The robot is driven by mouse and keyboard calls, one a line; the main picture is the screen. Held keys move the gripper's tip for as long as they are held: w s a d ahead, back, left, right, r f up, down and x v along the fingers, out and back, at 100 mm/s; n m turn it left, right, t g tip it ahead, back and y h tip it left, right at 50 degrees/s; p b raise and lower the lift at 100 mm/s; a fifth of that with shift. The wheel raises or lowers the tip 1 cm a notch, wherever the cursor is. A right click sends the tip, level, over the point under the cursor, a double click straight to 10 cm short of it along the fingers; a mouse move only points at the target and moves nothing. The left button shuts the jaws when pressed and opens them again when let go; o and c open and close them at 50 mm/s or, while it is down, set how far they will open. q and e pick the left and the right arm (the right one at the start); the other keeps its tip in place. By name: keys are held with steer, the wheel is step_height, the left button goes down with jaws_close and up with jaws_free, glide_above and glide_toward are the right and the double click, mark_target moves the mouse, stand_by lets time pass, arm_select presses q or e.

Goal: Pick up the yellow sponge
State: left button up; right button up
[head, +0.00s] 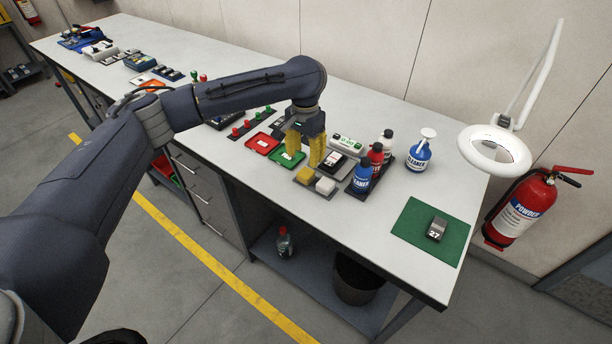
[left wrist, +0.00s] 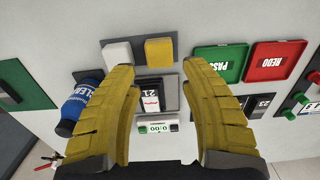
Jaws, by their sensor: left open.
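The yellow sponge (head: 305,174) lies on a small grey tray (head: 297,181) near the front edge of the bench. A white block (head: 325,186) sits beside it on the same tray. My left gripper (head: 304,160), with ribbed yellow fingers, is above the bench close to the sponge, open and empty. In the left wrist view, the yellow sponge (left wrist: 159,51) shows just beyond the gap between the open fingertips (left wrist: 157,68), apart from them. The white block (left wrist: 117,53) is left of it. My right gripper is not in view.
A green PASS tray (head: 287,157) and a red REDO tray (head: 263,144) lie left of the sponge. A dark device (head: 337,165) and several bottles, including a blue-labelled one (head: 361,177), stand to the right. The bench is clear before the green mat (head: 412,220).

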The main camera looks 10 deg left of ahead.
mark_target(306, 172)
arm_select(q)
steer(key=shift+w+f, duration=0.1)
steer(key=shift+f, duration=4.1)
steer(key=shift+c, duration=0.3)
steer(key=c, duration=0.4)
